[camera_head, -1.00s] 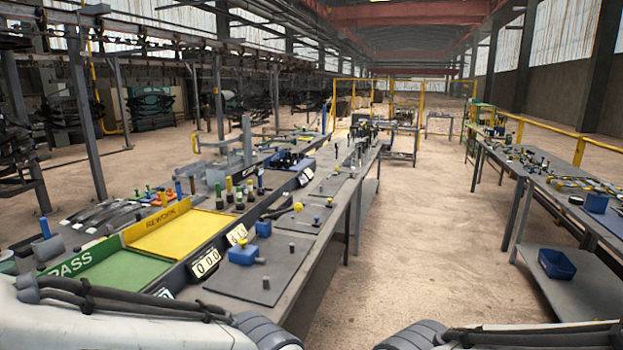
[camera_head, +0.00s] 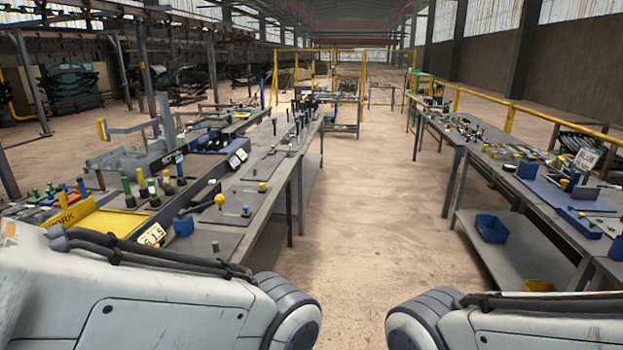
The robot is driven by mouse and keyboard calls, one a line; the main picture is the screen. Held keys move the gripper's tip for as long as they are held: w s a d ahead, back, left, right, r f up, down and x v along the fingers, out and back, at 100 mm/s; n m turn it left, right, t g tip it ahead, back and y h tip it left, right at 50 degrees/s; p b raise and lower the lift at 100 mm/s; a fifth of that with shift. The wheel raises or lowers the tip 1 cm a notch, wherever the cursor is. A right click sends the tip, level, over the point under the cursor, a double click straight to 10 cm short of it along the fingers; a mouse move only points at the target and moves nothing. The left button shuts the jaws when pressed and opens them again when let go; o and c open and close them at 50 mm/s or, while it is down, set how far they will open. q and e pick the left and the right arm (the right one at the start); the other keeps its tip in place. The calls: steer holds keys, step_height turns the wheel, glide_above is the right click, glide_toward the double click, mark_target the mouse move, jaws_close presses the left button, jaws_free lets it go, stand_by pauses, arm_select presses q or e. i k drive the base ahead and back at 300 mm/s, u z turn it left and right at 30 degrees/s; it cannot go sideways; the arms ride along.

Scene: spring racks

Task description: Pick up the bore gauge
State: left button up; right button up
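I cannot pick out the bore gauge with certainty. Small tools and gauges stand on the left bench (camera_head: 228,232), among them a piece with a yellow ball top (camera_head: 219,201) on a dark mat. More small items lie on the right bench (camera_head: 520,192), too small to name. Both my arms show at the bottom edge, but neither gripper is in view.
An open aisle (camera_head: 345,220) of bare floor runs between the two benches. A yellow tray (camera_head: 108,222) and several upright coloured-handled gauges (camera_head: 152,192) are on the left. A blue bin (camera_head: 491,228) sits on the right bench's lower shelf. Yellow railings (camera_head: 509,125) stand beyond it.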

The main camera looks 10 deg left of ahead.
mark_target(177, 158)
steer(key=i, duration=3.55)
steer(key=u, duration=3.1)
